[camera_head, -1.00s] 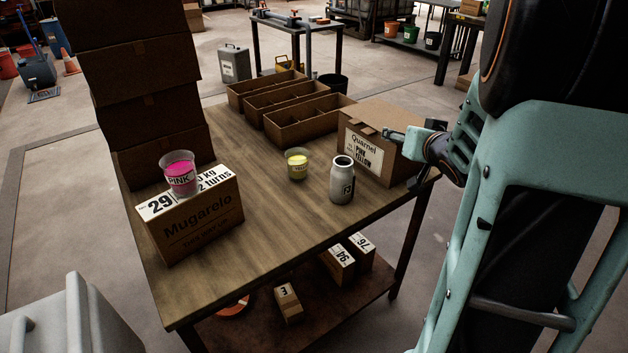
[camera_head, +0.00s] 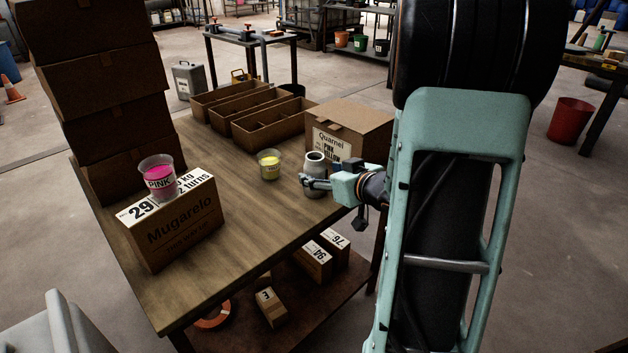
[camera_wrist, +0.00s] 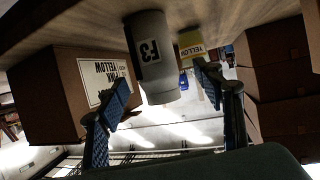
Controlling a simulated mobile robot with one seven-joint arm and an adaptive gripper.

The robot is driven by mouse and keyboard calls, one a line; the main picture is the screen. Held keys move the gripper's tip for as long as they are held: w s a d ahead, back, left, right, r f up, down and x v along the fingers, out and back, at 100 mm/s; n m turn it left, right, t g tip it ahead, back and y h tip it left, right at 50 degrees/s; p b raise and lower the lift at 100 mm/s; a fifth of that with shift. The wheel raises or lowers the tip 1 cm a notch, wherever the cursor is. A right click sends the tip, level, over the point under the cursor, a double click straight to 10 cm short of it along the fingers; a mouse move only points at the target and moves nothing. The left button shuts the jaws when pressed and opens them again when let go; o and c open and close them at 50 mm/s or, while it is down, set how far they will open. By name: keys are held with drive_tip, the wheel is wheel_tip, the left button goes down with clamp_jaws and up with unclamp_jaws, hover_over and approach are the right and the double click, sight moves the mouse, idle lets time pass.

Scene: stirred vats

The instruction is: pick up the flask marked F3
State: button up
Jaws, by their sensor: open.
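The grey-white flask marked F3 (camera_head: 314,168) stands upright near the table's right edge in the head view. My gripper (camera_head: 313,182) is in front of its lower body there and hides part of it and its label. In the wrist view, which is upside down, the flask (camera_wrist: 152,55) shows its F3 label and hangs mouth-down in the picture. My gripper's two blue-padded fingers (camera_wrist: 165,84) are spread, one at each side of the flask in the picture. The gripper is open and empty. I cannot tell whether the fingertips touch the flask.
A yellow-filled cup (camera_head: 269,165) stands left of the flask. The Quarnel box (camera_head: 360,132) stands close behind it. The Mugarelo box (camera_head: 180,231) bears a pink-filled cup (camera_head: 158,178). Stacked boxes (camera_head: 105,100) and open trays (camera_head: 246,101) line the back. The table's front middle is clear.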

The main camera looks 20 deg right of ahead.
drive_tip(key=shift+d+b+x, duration=0.15)
drive_tip(key=shift+b+x, duration=0.45)
drive_tip(key=shift+x, duration=0.8)
drive_tip(key=shift+d+b+x, duration=0.15)
drive_tip(key=shift+b+x, duration=0.45)
drive_tip(key=shift+x, duration=0.75)
drive_tip(key=shift+f, duration=0.2)
drive_tip(key=shift+c, duration=0.4)
drive_tip(key=c, duration=1.1)
drive_tip(key=shift+r, duration=0.15)
drive_tip(key=shift+c, duration=0.2)
